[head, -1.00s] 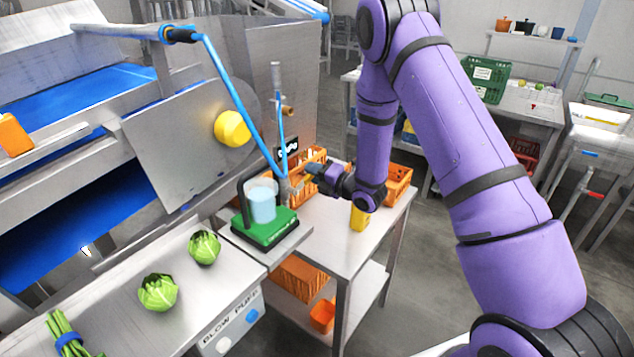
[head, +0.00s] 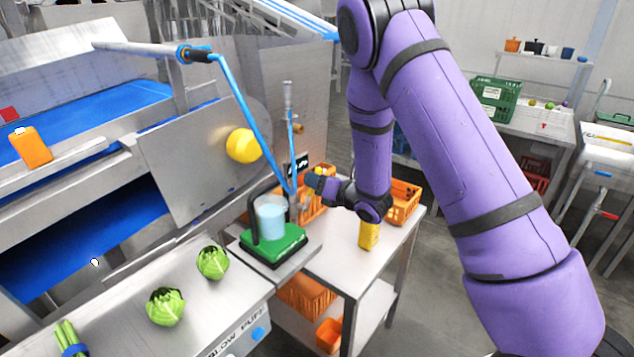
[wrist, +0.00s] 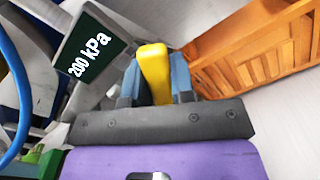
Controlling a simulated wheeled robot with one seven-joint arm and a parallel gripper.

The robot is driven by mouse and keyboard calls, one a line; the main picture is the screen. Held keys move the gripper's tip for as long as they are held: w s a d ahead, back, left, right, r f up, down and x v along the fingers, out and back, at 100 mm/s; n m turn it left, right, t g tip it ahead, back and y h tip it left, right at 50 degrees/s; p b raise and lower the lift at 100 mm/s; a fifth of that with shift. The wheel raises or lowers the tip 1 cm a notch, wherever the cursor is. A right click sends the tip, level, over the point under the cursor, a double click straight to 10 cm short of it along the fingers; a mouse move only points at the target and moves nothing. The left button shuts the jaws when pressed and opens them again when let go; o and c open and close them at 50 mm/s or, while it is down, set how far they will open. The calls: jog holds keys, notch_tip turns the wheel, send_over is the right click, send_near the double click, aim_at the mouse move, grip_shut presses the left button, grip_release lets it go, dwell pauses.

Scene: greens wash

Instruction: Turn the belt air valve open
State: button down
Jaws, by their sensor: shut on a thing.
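My gripper (wrist: 154,85) is shut on a yellow lever handle (wrist: 155,68), which I take to be the belt air valve's. The handle stands between the two blue-grey fingers and points away from the palm. A dark sign reading "200 kPa" (wrist: 88,55) is just left of it in the wrist view. In the head view my gripper (head: 310,182) is beside the upright air pipe (head: 290,125), above the side table. The valve body is mostly hidden there, and I cannot tell the lever's angle.
An orange crate (wrist: 255,50) is close to the right of the gripper in the wrist view. A blue hose (head: 243,105) runs down to the pipe. A green-based device (head: 272,246) and a yellow object (head: 369,235) stand nearby on the steel table (head: 340,262).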

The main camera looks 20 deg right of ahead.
jog(key=shift+s+a+n, duration=0.1)
jog(key=shift+n, duration=0.2)
jog(key=c, duration=1)
grip_release()
jog(key=shift+o, duration=0.2)
